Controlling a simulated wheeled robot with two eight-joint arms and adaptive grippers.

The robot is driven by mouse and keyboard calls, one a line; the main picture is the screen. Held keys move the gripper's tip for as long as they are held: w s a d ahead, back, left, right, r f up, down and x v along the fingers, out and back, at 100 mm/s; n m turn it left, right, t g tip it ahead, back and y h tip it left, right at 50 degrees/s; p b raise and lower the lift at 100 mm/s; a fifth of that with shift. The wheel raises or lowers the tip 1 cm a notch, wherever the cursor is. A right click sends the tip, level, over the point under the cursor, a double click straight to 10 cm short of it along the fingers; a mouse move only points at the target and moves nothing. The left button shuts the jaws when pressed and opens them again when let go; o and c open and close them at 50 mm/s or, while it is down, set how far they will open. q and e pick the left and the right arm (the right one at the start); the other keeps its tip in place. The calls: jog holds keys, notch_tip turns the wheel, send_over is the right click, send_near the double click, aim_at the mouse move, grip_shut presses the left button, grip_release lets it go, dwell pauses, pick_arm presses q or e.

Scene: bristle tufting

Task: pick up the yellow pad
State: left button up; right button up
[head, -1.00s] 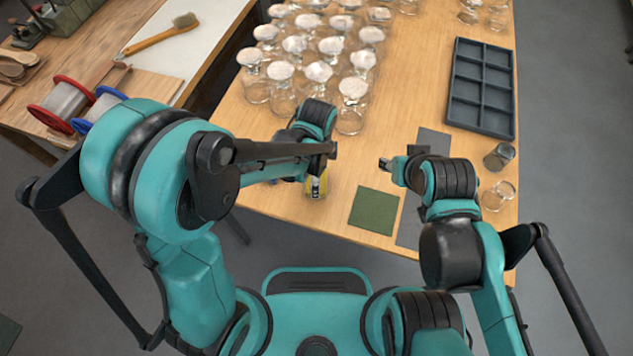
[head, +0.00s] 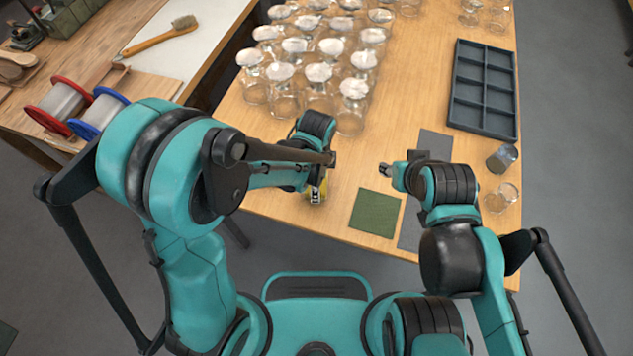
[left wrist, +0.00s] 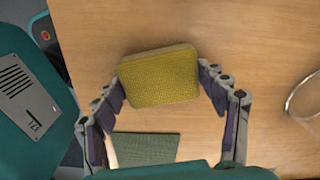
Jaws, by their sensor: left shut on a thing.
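The yellow pad (left wrist: 160,77) is a small block with a textured face. In the left wrist view it sits between the two fingers of my left gripper (left wrist: 165,82), which press on its left and right sides. In the head view the yellow pad (head: 315,193) shows only in part under my left gripper (head: 318,180), near the table's front edge. Whether it touches the table is hard to tell. My right gripper (head: 385,170) hangs over the table to the right, apart from the pad; its fingers are too small to read.
A dark green pad (head: 375,213) lies flat right of the yellow one, beside grey mats (head: 411,225). A dark compartment tray (head: 483,120) and loose glasses (head: 501,197) are at the right.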

pick_arm(q)
notch_tip(320, 180, up, 5)
jog(key=shift+f+p, duration=0.2)
jog(key=shift+p, duration=1)
jog(key=s+d+r+p, duration=0.3)
jog(key=s+d+r, duration=0.3)
jog(key=s+d, duration=0.2)
jog(key=shift+d+r, duration=0.15)
jog(key=shift+d, duration=0.1)
